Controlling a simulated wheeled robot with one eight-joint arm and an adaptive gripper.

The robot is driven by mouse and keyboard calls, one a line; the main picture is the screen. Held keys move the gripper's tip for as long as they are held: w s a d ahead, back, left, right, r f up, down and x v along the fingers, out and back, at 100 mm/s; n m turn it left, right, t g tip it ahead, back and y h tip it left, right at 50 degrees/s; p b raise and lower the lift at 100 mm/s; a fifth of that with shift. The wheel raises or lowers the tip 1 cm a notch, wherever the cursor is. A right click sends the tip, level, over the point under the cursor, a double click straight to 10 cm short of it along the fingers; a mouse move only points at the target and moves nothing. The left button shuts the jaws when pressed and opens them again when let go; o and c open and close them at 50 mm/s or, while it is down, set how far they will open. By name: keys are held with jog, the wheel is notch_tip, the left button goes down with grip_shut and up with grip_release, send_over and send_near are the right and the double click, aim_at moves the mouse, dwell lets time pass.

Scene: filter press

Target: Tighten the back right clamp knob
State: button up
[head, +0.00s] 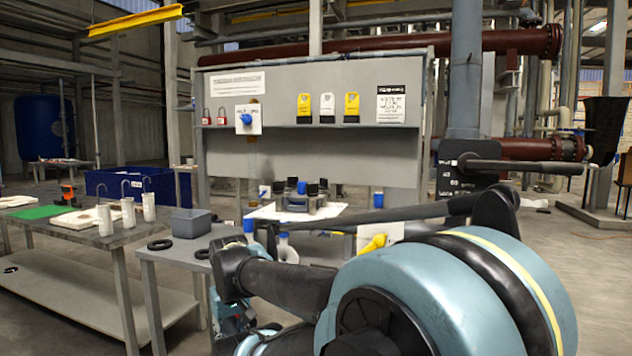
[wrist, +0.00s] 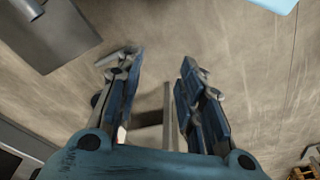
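The small grey filter press (head: 296,203) sits on a white board on the bench in the head view, with several dark knobs on top. The dark knob at its back right (head: 323,184) looks like the back right clamp knob; it is too small to tell how tight it is. My gripper (wrist: 155,65) is open and empty in the wrist view, its two fingers spread above bare floor. No part of the press shows there. In the head view my arm fills the lower right and the gripper cannot be made out clearly.
A grey panel (head: 310,155) with padlocks and tags stands behind the press. A yellow-handled valve (head: 373,243) is at the bench's right. A grey box (head: 191,222) and black rings lie on the left bench part. A side table (head: 95,238) holds white cylinders.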

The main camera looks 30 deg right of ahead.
jog(key=shift+w, duration=0.15)
jog(key=w+d+r, duration=0.3)
jog(key=w+r, duration=0.2)
jog(key=r, duration=0.4)
jog(key=w+d+r, duration=0.3)
jog(key=w+r, duration=0.3)
jog(key=r, duration=0.3)
notch_tip(320, 180, up, 31)
jog(key=m+t, duration=0.1)
jog(key=t, duration=0.1)
send_over(325, 185)
jog(key=s, duration=0.4)
jog(key=x, duration=1.7)
jog(key=shift+w+d+f, duration=0.15)
jog(key=shift+d+f, duration=0.05)
jog(key=shift+d, duration=0.2)
jog(key=shift+c, duration=0.6)
